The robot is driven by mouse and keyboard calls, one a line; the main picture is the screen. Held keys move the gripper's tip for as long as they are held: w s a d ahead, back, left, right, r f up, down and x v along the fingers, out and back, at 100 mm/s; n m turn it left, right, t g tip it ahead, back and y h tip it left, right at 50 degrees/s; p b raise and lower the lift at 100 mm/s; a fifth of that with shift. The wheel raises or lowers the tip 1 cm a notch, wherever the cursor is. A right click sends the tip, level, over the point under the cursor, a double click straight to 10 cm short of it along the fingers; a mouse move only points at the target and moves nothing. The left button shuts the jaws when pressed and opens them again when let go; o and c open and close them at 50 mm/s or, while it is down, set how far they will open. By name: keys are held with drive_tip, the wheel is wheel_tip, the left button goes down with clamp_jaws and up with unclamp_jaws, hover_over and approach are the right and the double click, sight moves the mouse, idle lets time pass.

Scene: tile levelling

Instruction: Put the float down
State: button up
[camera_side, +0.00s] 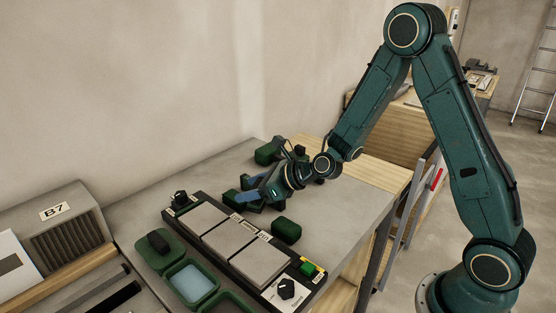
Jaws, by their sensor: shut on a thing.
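My gripper (262,194) is at the back edge of the tile fixture, low over the grey worktop, with bluish fingers. It is shut on a dark green thing (246,182), which I take to be the float; the fingers and wrist hide much of it. I cannot tell whether its underside touches the worktop. The tile fixture (222,251) is a dark frame holding several pale grey tiles (259,264) in a row, just in front of the gripper.
A green block (286,231) stands right of the gripper, and another green thing (267,153) lies behind it. Green trays (172,263) stand in front of the fixture, one with bluish contents. A grey box marked B7 (65,233) is at left. Bare worktop (140,214) lies left of the fixture.

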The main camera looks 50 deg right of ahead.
sight(253, 202)
drive_tip(key=shift+f, duration=1.85)
drive_tip(key=shift+f, duration=0.65)
drive_tip(key=o, duration=1)
drive_tip(key=shift+s, duration=0.1)
drive_tip(key=shift+o, duration=0.2)
drive_tip(key=shift+f, duration=0.1)
drive_tip(key=shift+s+a, duration=0.1)
drive_tip(key=shift+a, duration=0.05)
drive_tip(key=shift+r, duration=0.5)
drive_tip(key=shift+r+v, duration=0.25)
drive_tip(key=shift+v, duration=3.55)
